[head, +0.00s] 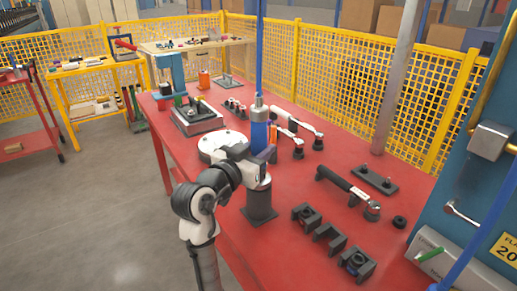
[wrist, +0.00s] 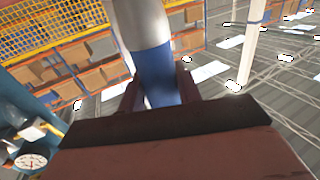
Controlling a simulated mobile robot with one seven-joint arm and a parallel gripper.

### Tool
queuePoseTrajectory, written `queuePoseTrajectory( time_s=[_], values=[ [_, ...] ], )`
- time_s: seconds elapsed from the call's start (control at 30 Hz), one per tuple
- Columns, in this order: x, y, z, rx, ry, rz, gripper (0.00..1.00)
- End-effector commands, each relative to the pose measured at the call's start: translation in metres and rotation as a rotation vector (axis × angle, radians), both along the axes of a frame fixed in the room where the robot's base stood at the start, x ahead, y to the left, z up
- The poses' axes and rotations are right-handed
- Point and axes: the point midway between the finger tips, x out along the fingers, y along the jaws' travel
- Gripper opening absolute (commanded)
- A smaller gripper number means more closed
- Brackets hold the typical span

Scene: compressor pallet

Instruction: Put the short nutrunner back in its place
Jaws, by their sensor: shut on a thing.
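A blue nutrunner with a grey top (head: 259,112) stands upright in my gripper (head: 262,150), which is shut on it. In the wrist view the nutrunner (wrist: 157,75) shows as a pale grey and blue cylinder between the two dark fingers (wrist: 160,100). A dark grey stand with a square base (head: 259,212) is on the red table right below the gripper in the head view. The gripper and arm hide the nutrunner's lower end, so I cannot tell whether it touches the stand.
A black-handled tool (head: 345,186) and dark blocks (head: 330,238) lie to the right. A white round plate (head: 220,143) is behind left. A blue vertical line (head: 260,45) rises above the nutrunner.

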Motion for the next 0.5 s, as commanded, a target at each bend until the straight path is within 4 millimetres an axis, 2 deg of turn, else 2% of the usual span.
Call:
queuePoseTrajectory(
  time_s=[0.37,0.4,0.5],
  values=[
    [-0.0006,0.0000,-0.0052,-0.001,-0.005,0.000,0.00],
    [-0.0006,0.0000,-0.0043,-0.001,-0.005,0.000,0.37],
    [-0.0005,0.0000,-0.0045,-0.001,-0.004,0.000,0.51]
  ],
)
